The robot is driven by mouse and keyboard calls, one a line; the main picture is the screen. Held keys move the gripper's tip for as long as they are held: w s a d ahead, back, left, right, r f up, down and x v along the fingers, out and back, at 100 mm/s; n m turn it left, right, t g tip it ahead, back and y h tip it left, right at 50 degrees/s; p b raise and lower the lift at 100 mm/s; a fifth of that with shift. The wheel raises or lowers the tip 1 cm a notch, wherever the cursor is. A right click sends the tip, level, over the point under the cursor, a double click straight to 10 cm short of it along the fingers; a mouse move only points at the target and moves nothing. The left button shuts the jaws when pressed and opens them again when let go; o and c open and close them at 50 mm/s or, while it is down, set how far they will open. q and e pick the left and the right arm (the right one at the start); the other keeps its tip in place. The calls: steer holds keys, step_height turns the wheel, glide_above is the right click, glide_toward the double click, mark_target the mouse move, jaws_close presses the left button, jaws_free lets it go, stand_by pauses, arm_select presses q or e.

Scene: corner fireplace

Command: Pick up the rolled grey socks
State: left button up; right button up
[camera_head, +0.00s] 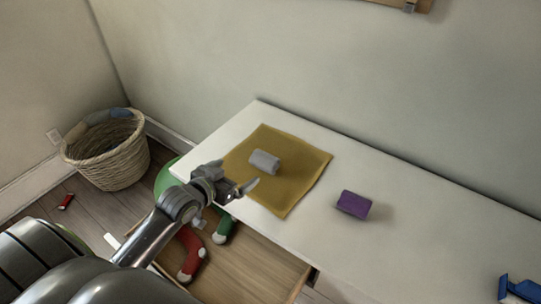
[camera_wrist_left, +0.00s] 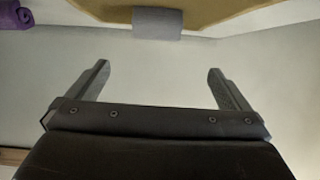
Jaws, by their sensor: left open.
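The rolled grey socks (camera_head: 264,162) lie on a mustard-yellow cloth (camera_head: 300,165) on the white tabletop. They also show at the top of the left wrist view (camera_wrist_left: 157,23), beyond the fingertips. My left gripper (camera_head: 236,175) is open and empty, over the near left part of the table, a little short of the socks and not touching them. Its two fingers are spread apart in the left wrist view (camera_wrist_left: 158,68). My right gripper is in neither view.
A purple roll (camera_head: 354,204) lies right of the cloth, and a blue object (camera_head: 519,290) is at the right edge. Below the table front is an open wooden drawer (camera_head: 255,262) with red and green stockings (camera_head: 190,252). A wicker basket (camera_head: 112,160) stands on the floor at left.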

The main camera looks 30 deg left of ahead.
mark_target(263, 157)
arm_select(q)
steer(key=x, duration=0.4)
steer(key=shift+w, duration=0.15)
steer(key=x, duration=0.5)
steer(key=shift+w, duration=0.1)
steer(key=shift+w+f+p, duration=0.2)
steer(key=shift+w+p, duration=0.1)
steer(key=shift+w, duration=0.15)
steer(key=shift+w+d, duration=0.2)
steer(key=shift+w, duration=0.25)
steer(key=x, duration=0.3)
steer(key=shift+d+p, duration=0.2)
steer(key=shift+p, duration=0.2)
steer(key=shift+w+f, duration=0.35)
steer(key=shift+w, duration=0.3)
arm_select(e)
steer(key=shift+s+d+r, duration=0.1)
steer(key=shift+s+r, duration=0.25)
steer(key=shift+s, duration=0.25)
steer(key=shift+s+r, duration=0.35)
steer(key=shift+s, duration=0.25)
arm_select(q)
steer(key=c, duration=1)
